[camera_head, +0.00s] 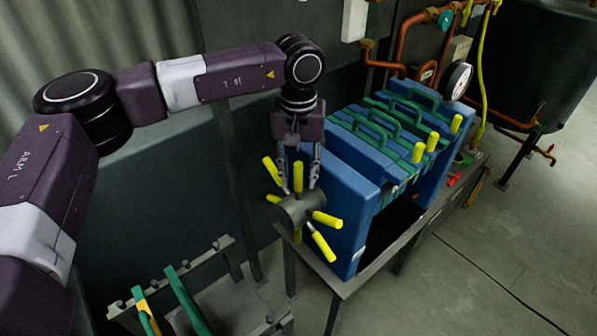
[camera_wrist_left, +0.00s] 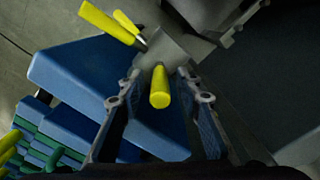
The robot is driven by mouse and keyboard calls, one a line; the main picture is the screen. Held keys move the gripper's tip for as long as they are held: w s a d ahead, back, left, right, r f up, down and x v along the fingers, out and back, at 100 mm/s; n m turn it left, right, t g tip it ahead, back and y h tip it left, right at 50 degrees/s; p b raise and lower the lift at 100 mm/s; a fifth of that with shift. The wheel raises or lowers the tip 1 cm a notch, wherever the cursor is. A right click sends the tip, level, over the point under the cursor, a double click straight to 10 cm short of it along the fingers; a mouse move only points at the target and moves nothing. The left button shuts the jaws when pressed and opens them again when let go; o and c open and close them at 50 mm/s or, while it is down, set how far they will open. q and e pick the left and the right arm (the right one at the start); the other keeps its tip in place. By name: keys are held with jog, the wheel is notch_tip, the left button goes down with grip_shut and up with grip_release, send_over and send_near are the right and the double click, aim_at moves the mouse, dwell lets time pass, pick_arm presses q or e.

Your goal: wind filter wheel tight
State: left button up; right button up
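The filter wheel (camera_head: 297,209) is a grey hub with several yellow spoke handles, mounted on the near end of the blue filter press (camera_head: 343,205). My left gripper (camera_head: 299,184) points down from above the hub. Its two fingers stand either side of the upward yellow handle (camera_head: 298,172). In the left wrist view the hub (camera_wrist_left: 170,48) shows past the fingertips. The yellow handle (camera_wrist_left: 160,90) lies between the fingers (camera_wrist_left: 160,80), with a visible gap on both sides. The gripper is open. My right gripper is not in view.
Green-handled plates (camera_head: 385,130) fill the press behind the blue end plate. A grey rack (camera_head: 225,290) with green and yellow pieces stands below at left. Copper pipes, a gauge (camera_head: 456,81) and a dark tank (camera_head: 545,65) stand at back right.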

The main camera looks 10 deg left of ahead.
aim_at(319, 213)
pick_arm(q)
jog(key=shift+c, duration=0.4)
grip_shut()
jog(key=shift+s+d+f+t+y+b, duration=0.3)
jog(key=shift+d+y+b, duration=0.15)
jog(key=shift+b, duration=0.5)
jog(key=shift+s+d+f+t+y+b, duration=0.3)
jog(key=shift+s+d+t+y+b, duration=0.45)
jog(key=shift+b, duration=0.55)
jog(key=shift+s+d+f+t+y+b, duration=0.25)
jog(key=shift+s+d+t+y+b, duration=0.2)
jog(key=shift+d+y+b, duration=0.6)
jog(key=shift+s+d+f+t+y+b, duration=0.3)
jog(key=shift+s+d+t+y+b, duration=0.3)
jog(key=shift+b, duration=0.95)
jog(key=shift+a, duration=0.1)
